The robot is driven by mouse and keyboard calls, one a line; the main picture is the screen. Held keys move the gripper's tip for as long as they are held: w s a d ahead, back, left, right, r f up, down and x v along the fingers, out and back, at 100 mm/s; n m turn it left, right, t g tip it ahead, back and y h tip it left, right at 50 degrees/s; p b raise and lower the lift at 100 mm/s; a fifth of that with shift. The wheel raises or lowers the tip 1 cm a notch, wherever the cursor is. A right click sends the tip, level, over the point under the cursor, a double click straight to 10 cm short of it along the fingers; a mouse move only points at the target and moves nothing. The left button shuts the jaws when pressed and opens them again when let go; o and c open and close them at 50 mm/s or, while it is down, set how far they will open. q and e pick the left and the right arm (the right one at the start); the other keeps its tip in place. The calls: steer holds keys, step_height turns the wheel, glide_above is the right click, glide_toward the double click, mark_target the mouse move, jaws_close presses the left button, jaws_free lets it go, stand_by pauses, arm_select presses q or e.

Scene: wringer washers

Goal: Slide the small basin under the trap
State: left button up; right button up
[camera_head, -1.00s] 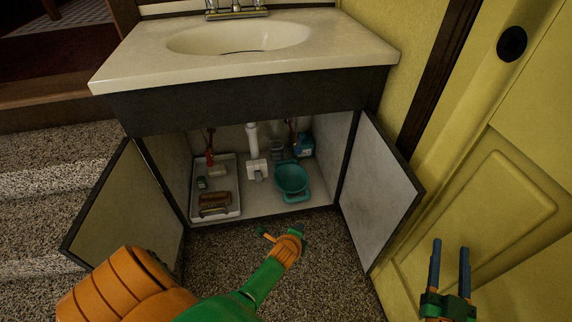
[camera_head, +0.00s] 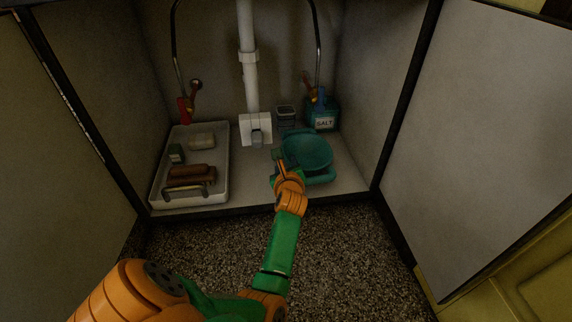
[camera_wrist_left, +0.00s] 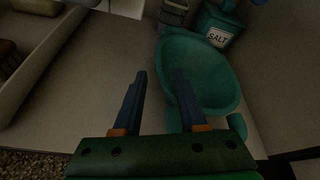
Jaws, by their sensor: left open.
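My left gripper (camera_head: 279,161) is open at the basin's near left side. In the wrist view its right finger overlaps the basin's left edge and its left finger (camera_wrist_left: 160,85) is over bare floor. I cannot tell whether it touches. My right gripper is out of view.
A white tray (camera_head: 215,185) with brushes and small items stands left of the trap. A SALT box (camera_head: 324,118) and a small grey container (camera_head: 286,115) stand behind the basin. Open doors flank the cabinet, and a dark front edge (camera_head: 340,199) borders its floor.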

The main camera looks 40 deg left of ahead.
mark_target(285, 153)
arm_select(q)
steer(key=shift+w+a+f+b, duration=0.15)
steer(key=shift+w+f+b, duration=0.1)
steer(key=shift+b, duration=0.3)
steer(key=b+x, duration=0.5)
steer(key=shift+f, duration=0.25)
steer(key=shift+w+a+b, duration=0.4)
steer(key=shift+b, duration=0.15)
steer(key=shift+r, duration=0.15)
jaws_close()
